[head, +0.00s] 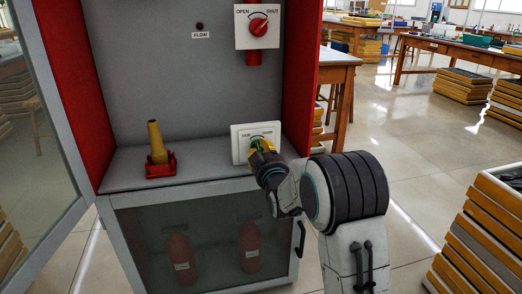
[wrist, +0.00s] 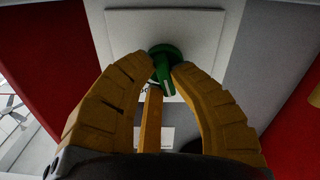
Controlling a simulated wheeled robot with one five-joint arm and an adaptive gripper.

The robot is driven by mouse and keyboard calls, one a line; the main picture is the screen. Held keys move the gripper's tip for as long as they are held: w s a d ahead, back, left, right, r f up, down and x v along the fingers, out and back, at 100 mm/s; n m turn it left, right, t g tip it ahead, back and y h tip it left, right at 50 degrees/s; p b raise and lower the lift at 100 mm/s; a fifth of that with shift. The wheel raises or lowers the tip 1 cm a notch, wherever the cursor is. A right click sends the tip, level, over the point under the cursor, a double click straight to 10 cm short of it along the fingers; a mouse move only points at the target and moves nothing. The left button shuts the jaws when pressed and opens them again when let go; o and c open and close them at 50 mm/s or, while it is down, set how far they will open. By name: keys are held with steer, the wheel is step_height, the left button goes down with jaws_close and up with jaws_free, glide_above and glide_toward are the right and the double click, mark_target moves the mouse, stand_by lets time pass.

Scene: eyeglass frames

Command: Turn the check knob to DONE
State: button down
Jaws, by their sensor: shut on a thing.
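The check knob (wrist: 165,60) is green and sits on a white plate (wrist: 118,27) on the cabinet's grey back wall. In the head view the plate (head: 238,147) carries small lettering, partly hidden by my gripper (head: 258,146). In the wrist view the yellow fingers of my gripper (wrist: 164,78) are closed on the knob from both sides. The knob's green grip points down and slightly right in the wrist view. The knob's pointer against the lettering is too small to read.
Above is a red knob (head: 258,26) on an OPEN/SHUT plate. A yellow cone-shaped piece in a red holder (head: 161,165) stands on the shelf to the left. Red side walls (head: 302,75) flank the cabinet. A glass door (head: 35,130) stands open at left.

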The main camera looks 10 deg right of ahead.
steer(key=m, duration=0.5)
steer(key=shift+f+m, duration=0.2)
steer(key=shift+m, duration=0.1)
steer(key=m, duration=0.5)
steer(key=shift+a+f, duration=0.1)
steer(key=shift+f, duration=0.05)
steer(key=shift+m, duration=0.3)
steer(key=c, duration=1.1)
jaws_free()
steer(key=shift+s, duration=0.4)
steer(key=s, duration=1.1)
